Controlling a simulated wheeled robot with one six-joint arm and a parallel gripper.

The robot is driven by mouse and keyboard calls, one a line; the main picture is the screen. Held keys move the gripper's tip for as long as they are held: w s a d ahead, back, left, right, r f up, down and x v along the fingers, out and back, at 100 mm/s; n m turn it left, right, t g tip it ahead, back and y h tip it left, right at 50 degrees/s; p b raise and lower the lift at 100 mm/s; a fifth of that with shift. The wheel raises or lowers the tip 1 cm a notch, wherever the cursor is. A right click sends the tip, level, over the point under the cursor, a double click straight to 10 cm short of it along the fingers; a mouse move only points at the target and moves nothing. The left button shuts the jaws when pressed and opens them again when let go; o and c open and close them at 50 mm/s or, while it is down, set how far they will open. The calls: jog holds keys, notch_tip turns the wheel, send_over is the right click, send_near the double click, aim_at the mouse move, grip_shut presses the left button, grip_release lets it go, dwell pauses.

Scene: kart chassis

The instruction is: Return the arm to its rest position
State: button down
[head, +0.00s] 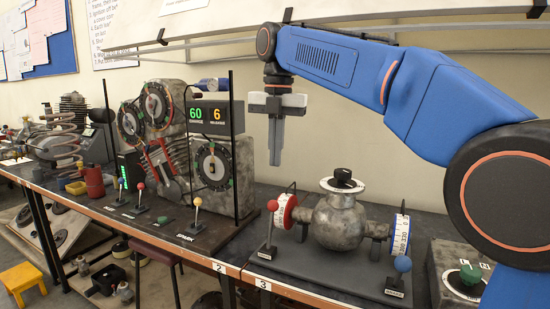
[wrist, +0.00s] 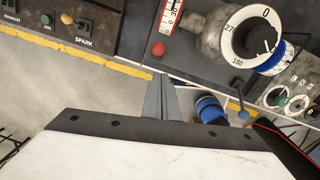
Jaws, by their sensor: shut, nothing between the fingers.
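My gripper (head: 275,158) hangs from the end of my blue arm in the head view, fingers pointing down. Its fingers are shut with nothing between them. It is in the air above the workbench, up and to the left of a round metal housing (head: 341,222) with a black knob on top, and apart from it. In the wrist view the shut fingers (wrist: 161,92) appear over the bench's yellow-striped front edge, with the housing's white dial (wrist: 252,35) up and to the right.
A red-knobbed lever (head: 272,206) and a blue-knobbed lever (head: 402,264) stand by the housing. An engine panel with dials (head: 212,165) and a display (head: 210,114) stands to the left. A metal rail (head: 440,13) runs along the wall behind my arm. A yellow stool (head: 22,277) is on the floor.

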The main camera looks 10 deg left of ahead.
jog(key=s+d+f+m+t, duration=0.1)
jog(key=s+d+f+m, duration=0.2)
jog(key=d+m, duration=0.45)
jog(key=s+d+f+m, duration=0.3)
jog(key=d+m, duration=0.1)
jog(key=d, duration=0.6)
jog(key=s+d+f+m+t, duration=0.1)
jog(key=s+d+f+m, duration=0.2)
jog(key=d+m, duration=0.45)
jog(key=s+d+f+m+t, duration=0.1)
jog(key=s+d+f+m, duration=0.7)
jog(key=f, duration=0.3)
jog(key=s+d+f+m+t, duration=0.1)
jog(key=s+d+f+m, duration=0.7)
jog(key=s+f, duration=0.2)
jog(key=shift+f+t+h, duration=0.3)
jog(key=shift+f, duration=0.35)
